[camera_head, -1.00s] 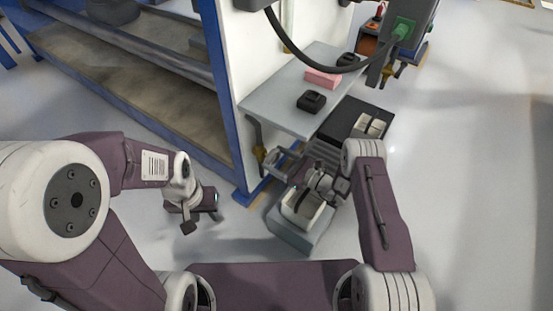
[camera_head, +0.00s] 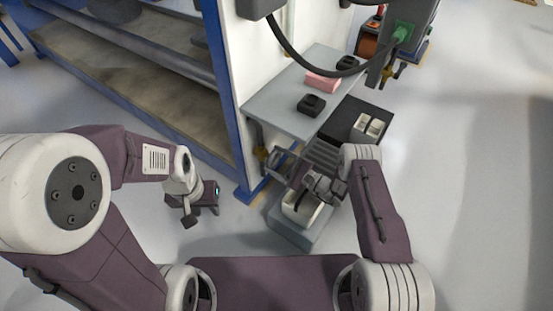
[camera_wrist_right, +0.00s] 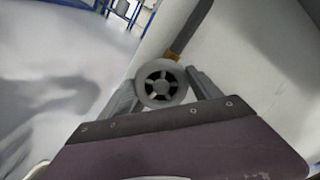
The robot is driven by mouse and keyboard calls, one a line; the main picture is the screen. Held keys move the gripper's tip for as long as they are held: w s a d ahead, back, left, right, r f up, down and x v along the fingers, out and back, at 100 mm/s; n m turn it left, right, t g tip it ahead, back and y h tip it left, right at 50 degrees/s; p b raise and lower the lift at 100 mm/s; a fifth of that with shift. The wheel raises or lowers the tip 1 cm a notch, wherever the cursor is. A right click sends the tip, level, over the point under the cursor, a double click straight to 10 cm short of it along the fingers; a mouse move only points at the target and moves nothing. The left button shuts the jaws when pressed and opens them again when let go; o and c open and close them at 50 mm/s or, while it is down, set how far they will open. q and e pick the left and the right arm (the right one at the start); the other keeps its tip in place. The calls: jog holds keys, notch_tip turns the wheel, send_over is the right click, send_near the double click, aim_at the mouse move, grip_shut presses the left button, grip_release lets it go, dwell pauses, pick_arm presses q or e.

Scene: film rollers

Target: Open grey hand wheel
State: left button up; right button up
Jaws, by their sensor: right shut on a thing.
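The grey hand wheel (camera_wrist_right: 146,87), a round ring with spokes around dark openings, shows in the right wrist view. A brownish-yellow fitting (camera_wrist_right: 178,44) is behind it. My right gripper (camera_wrist_right: 161,88) has one finger on each side of the wheel and is shut on it. In the head view my right gripper (camera_head: 280,163) is beside the blue post, below the grey shelf; the wheel is hard to make out there. My left gripper (camera_head: 201,208) hangs empty over the floor at the left; its jaw opening is unclear.
A grey shelf (camera_head: 270,110) with a black object (camera_head: 311,104) and a pink block (camera_head: 322,82) is just above my right gripper. The blue post (camera_head: 229,125) stands close to it. A grey box (camera_head: 290,231) is below my right wrist. The floor at right is clear.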

jog(key=shift+n, duration=0.5)
jog(key=shift+f, duration=0.1)
jog(key=o, duration=1.4)
jog(key=shift+c, duration=0.2)
